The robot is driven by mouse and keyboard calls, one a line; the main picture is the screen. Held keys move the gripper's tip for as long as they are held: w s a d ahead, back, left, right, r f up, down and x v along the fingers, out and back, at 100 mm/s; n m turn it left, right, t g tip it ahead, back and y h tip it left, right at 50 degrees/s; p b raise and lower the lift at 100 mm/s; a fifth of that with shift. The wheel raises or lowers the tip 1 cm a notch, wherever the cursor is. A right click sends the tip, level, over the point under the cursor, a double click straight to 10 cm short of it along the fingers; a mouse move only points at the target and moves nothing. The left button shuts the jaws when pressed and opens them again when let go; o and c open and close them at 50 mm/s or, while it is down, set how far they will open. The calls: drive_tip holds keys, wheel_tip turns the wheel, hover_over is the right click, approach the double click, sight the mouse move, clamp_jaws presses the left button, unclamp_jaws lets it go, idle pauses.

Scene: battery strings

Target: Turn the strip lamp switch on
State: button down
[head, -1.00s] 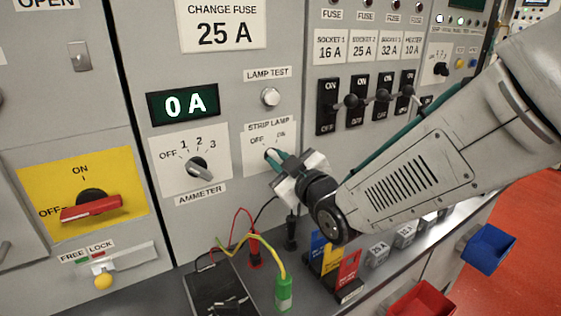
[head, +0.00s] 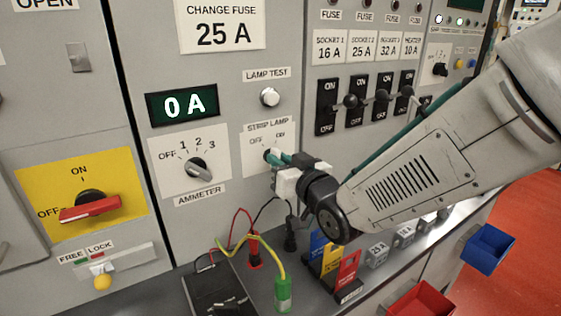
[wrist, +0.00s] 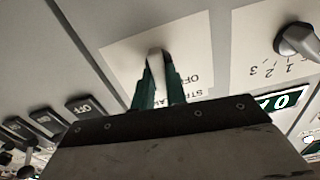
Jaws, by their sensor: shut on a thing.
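The strip lamp switch (head: 267,154) is a small knob on a white plate (head: 256,138) marked STRIP LAMP, OFF and ON, below the lamp test button. My gripper (head: 273,158) reaches it from the right, and its green fingers are shut on the knob. In the wrist view the pale grey knob (wrist: 155,58) sits between the two fingertips (wrist: 157,75). The gripper hides part of the plate, and I cannot tell which mark the knob points to.
The ammeter knob (head: 198,170) is left of the switch, under the 0 A display (head: 183,104). Leads and plugs (head: 254,262) are on the ledge below.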

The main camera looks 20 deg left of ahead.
drive_tip(key=m, duration=0.4)
drive_tip(key=shift+d+f+m, duration=0.1)
drive_tip(key=shift+f+m, duration=0.05)
drive_tip(key=shift+m, duration=0.15)
idle(0.5)
drive_tip(key=c, duration=1.4)
unclamp_jaws()
drive_tip(key=shift+c, duration=0.2)
drive_tip(key=v, duration=0.7)
drive_tip(key=shift+s+d, duration=0.25)
drive_tip(key=shift+d, duration=0.05)
